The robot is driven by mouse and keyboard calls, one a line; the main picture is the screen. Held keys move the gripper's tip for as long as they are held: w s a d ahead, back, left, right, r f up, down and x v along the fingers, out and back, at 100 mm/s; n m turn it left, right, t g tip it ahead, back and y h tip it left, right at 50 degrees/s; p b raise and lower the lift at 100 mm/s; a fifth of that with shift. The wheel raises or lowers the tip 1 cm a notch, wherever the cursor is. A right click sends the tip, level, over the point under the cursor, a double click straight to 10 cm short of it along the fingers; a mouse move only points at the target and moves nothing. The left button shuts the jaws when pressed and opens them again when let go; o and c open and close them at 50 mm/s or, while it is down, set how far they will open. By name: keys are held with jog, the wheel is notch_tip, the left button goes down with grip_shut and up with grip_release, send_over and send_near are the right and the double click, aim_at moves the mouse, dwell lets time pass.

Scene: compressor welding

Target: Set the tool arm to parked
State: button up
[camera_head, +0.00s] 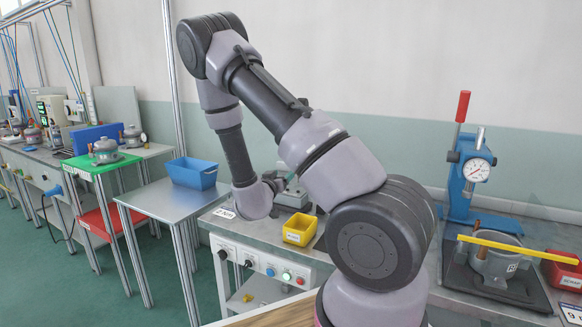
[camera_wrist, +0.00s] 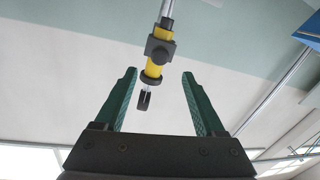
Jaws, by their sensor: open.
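In the wrist view a yellow tool arm (camera_wrist: 154,68) with a black collar and a silver rod shows between and beyond the green fingers of my gripper (camera_wrist: 158,74). The fingers are apart and do not appear to touch it. Its depth from them is hard to tell. In the head view my gripper (camera_head: 288,180) is mostly hidden behind my own arm, above the steel bench. A yellow bar (camera_head: 490,248) lies across a grey housing (camera_head: 494,268) at the right. I cannot tell whether it is the same part as in the wrist view.
A blue press with a red handle (camera_head: 462,107) and gauge (camera_head: 477,170) stands at the right, beside a red bin (camera_head: 566,272). A yellow bin (camera_head: 299,229) sits near the bench's front edge. A blue bin (camera_head: 192,173) stands on a side table (camera_head: 165,203).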

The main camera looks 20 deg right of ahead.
jog(key=x, duration=1)
jog(key=shift+w+d, duration=0.25)
jog(key=shift+w, duration=0.05)
jog(key=shift+c, duration=0.4)
grip_shut()
dwell(0.6)
